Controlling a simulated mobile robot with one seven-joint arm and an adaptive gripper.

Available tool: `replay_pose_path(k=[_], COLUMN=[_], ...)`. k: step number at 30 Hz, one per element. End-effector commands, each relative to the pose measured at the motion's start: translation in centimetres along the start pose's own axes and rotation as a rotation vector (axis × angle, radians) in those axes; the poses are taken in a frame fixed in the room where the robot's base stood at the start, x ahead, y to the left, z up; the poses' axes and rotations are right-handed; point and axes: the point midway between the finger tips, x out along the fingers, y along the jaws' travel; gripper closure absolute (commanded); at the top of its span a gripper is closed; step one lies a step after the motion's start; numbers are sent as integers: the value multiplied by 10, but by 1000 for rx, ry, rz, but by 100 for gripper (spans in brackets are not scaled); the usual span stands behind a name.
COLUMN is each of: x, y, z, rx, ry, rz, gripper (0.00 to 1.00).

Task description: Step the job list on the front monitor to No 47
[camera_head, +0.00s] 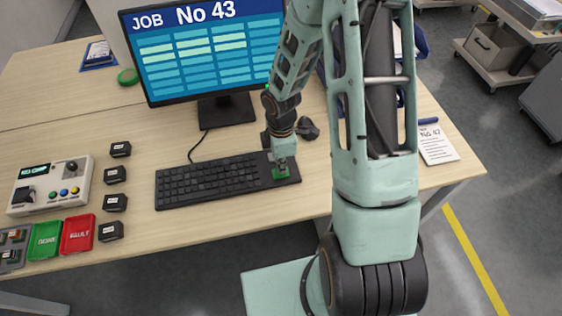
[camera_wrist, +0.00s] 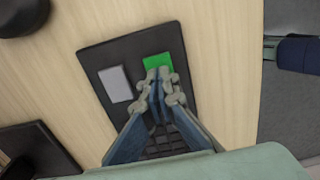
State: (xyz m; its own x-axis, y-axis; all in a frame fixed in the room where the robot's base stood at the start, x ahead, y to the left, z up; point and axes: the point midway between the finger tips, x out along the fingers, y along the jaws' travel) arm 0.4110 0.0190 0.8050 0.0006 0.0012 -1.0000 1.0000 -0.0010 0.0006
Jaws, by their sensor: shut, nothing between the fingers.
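The front monitor (camera_head: 210,52) shows a job list headed "JOB No 43", with rows of blue and pale cells. A black keypad (camera_head: 293,178) lies at the right end of the keyboard. In the wrist view the keypad (camera_wrist: 100,62) carries a grey key (camera_wrist: 115,84) and a green key (camera_wrist: 157,62). My gripper (camera_head: 281,170) is shut and empty, pointing down at the green key. In the wrist view its fingertips (camera_wrist: 159,80) overlap the near edge of the green key. I cannot tell whether they touch it.
A black keyboard (camera_head: 208,181) lies left of the keypad. A paper note reading "No 47" (camera_head: 438,146) lies at the right of the desk. Several small black blocks (camera_head: 115,174), a control box (camera_head: 50,184) and green and red trays (camera_head: 78,233) stand at the left.

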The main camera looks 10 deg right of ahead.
Motion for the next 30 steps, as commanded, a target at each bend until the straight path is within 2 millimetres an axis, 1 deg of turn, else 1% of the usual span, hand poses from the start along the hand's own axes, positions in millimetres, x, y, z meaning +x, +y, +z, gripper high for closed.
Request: replay_pose_path(k=[9, 15, 17, 26, 30], x=[1, 17, 20, 20, 15], y=[0, 0, 0, -2, -2], z=[0, 0, 0, 1, -1], rx=[0, 0, 1, 1, 1], ry=[0, -1, -1, -1, -1], rz=[0, -1, -1, -6, -7], gripper=[100, 100, 100, 100, 100])
